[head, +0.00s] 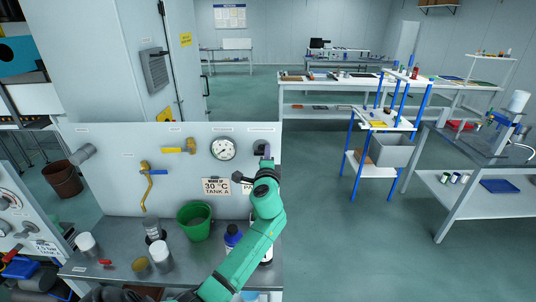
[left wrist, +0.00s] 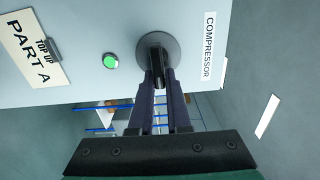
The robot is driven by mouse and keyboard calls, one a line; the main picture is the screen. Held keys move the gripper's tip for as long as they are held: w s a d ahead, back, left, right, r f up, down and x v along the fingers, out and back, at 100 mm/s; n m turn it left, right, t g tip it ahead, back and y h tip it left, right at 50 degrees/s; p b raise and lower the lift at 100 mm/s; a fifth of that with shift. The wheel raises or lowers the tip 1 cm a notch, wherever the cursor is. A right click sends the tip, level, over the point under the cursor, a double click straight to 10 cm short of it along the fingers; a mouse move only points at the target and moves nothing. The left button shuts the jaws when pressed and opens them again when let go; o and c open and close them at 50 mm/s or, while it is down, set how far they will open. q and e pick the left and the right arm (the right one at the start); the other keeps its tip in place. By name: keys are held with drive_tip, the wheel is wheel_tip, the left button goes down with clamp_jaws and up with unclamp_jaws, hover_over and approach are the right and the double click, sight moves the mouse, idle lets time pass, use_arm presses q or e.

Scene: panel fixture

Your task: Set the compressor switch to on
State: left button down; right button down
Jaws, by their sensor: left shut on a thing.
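The compressor switch (head: 259,146) is at the top right corner of the white panel. In the left wrist view it is a round grey disc (left wrist: 170,43) with a dark lever, beside a label reading COMPRESSOR (left wrist: 209,46). My left gripper (head: 265,163) is in front of it. In the left wrist view, its fingers (left wrist: 160,82) are shut on the lever, one on each side. The fingers hide part of the lever, so I cannot tell its exact setting. A round green lamp or button (left wrist: 111,61) is left of the disc. My right gripper is not in view.
A green bucket (head: 194,222), a blue bottle (head: 232,238) and several cans stand on the bench below. Open floor lies right of the panel.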

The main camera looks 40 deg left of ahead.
use_arm(q)
drive_tip(key=shift+a+r, duration=0.1)
drive_tip(key=shift+r, duration=0.2)
drive_tip(key=c, duration=0.9)
unclamp_jaws()
drive_tip(key=shift+a+f, duration=0.2)
drive_tip(key=shift+f, duration=0.1)
drive_tip(key=shift+s+d, duration=0.15)
drive_tip(key=shift+d, duration=0.15)
drive_tip(key=b+v, duration=0.3)
drive_tip(key=v, duration=1.1)
drive_tip(key=shift+a+b, duration=0.1)
drive_tip(key=shift+b, duration=0.25)
